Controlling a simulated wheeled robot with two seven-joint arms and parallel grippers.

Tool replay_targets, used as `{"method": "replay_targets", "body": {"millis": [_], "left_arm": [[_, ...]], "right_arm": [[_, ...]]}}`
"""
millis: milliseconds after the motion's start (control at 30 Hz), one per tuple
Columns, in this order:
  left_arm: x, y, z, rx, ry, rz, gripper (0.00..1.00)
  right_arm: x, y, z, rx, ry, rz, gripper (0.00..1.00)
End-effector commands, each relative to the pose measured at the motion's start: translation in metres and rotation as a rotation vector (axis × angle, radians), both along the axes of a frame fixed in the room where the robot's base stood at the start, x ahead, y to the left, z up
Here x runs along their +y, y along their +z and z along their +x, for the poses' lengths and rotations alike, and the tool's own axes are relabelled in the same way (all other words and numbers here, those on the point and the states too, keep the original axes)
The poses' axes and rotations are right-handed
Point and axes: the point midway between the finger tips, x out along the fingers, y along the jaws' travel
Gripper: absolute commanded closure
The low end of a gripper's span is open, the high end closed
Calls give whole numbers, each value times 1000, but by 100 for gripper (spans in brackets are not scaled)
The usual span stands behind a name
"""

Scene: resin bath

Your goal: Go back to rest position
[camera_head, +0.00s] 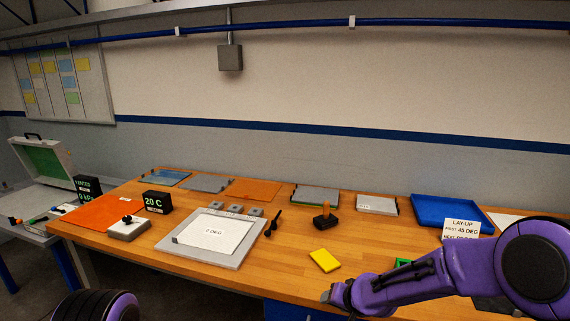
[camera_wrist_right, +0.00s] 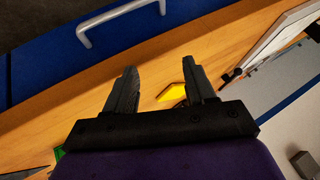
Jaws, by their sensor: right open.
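My right arm comes in from the right in the head view, and its gripper (camera_head: 338,296) hangs over the front edge of the wooden bench (camera_head: 285,275). In the right wrist view the two fingers of this gripper (camera_wrist_right: 160,92) are spread apart with nothing held between them. My left gripper is not in view; only a dark, purple-edged part of my body shows at the bottom left.
A grey plate (camera_head: 232,256) with a white "0 DEG" sheet lies mid-bench. A green item (camera_head: 403,262) is partly hidden by my right arm.

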Motion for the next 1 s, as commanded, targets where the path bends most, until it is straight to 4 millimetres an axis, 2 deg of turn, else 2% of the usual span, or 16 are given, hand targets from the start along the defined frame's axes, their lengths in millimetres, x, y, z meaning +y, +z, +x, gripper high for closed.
{"method": "replay_targets", "body": {"millis": [33,100,167,200,267,367,400,500,600,700,733,1000], "left_arm": [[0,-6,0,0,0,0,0],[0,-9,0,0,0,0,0],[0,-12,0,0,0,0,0],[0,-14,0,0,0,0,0],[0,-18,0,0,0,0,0],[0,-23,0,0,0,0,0],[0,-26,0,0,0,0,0],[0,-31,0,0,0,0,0],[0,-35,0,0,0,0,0],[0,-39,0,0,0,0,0],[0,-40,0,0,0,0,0],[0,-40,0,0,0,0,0]], "right_arm": [[-13,-40,-22,-6,-60,-6,45],[-35,-80,-53,-26,-144,-26,45],[-54,-108,-82,-34,-210,-55,45],[-66,-126,-105,-31,-249,-78,45],[-86,-149,-140,-24,-304,-119,45],[-116,-179,-204,13,-376,-197,45],[-127,-188,-230,36,-399,-230,45],[-149,-208,-297,120,-432,-302,45],[-159,-222,-350,230,-422,-350,45],[-166,-235,-384,304,-411,-381,45],[-167,-237,-388,312,-409,-383,45],[-167,-237,-388,312,-409,-383,45]]}}
